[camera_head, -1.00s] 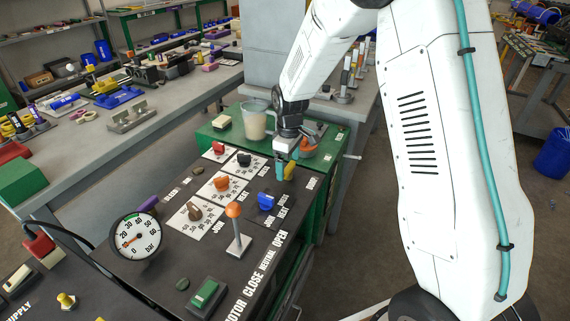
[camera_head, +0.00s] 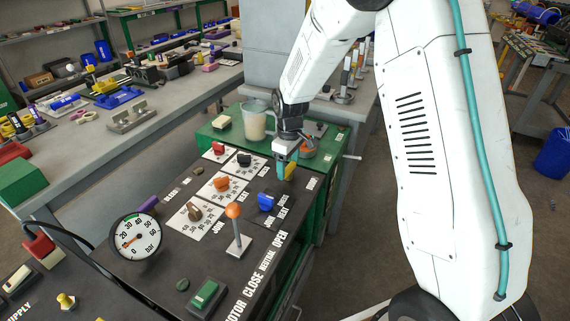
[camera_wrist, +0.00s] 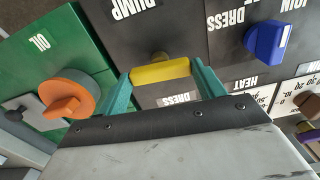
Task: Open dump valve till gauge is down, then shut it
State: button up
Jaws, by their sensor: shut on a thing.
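The dump valve is a yellow handle (camera_wrist: 160,73) beside the word DUMP in the wrist view. It lies crosswise between the two teal fingers of my gripper (camera_wrist: 163,82), which are shut on its ends. In the head view the yellow handle (camera_head: 291,171) shows partly behind my gripper (camera_head: 284,169), at the panel's far right corner. The round white gauge (camera_head: 137,237), marked in bar, stands at the panel's left edge. Its orange-red needle appears to point to the lower left, near the low end of the scale; the exact reading is too small to tell.
A blue knob (camera_head: 266,202) and an orange-topped lever (camera_head: 234,222) stand nearby on the black panel. An orange knob (camera_wrist: 67,97) marked OIL is on the green surface beside the valve. A jug (camera_head: 254,121) stands behind my gripper.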

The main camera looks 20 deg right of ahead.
jog(key=m, duration=0.4)
jog(key=shift+s, duration=0.1)
jog(key=m, duration=0.4)
jog(key=shift+m, duration=0.3)
jog(key=m, duration=0.4)
jog(key=shift+a, duration=0.1)
jog(key=shift+m, duration=2.1)
jog(key=o, duration=1)
jog(key=shift+a, duration=0.1)
jog(key=shift+d, duration=0.2)
